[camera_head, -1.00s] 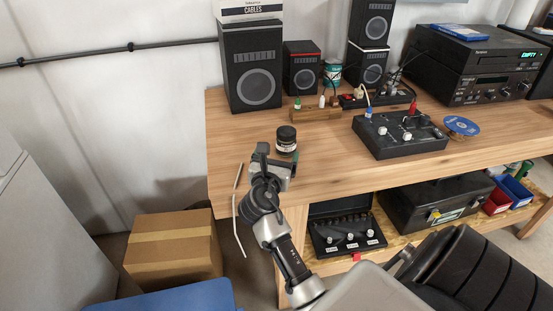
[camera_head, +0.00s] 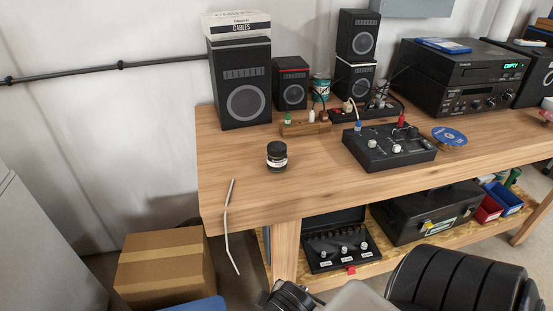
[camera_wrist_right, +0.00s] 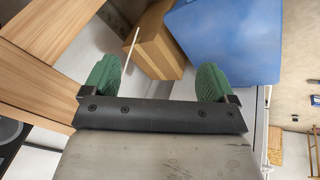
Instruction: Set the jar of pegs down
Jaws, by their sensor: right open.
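The jar (camera_head: 277,156), small with a dark lid and a pale label, stands upright on the wooden workbench (camera_head: 235,190) near its left end, in the head view. Whether pegs are inside cannot be made out. My right gripper (camera_wrist_right: 156,75) is open in the right wrist view, its two green pads wide apart with nothing between them. It is clear of the jar, below the bench's front edge. In the head view only part of an arm shows at the bottom edge. My left gripper is not in view.
Behind the jar stand speakers (camera_head: 240,90) and a wooden block (camera_head: 305,128) with plugs; a black control box (camera_head: 388,148) is to the right. A bent white rod (camera_head: 227,222) is at the bench's left front. A cardboard box (camera_head: 165,270) stands on the floor at left.

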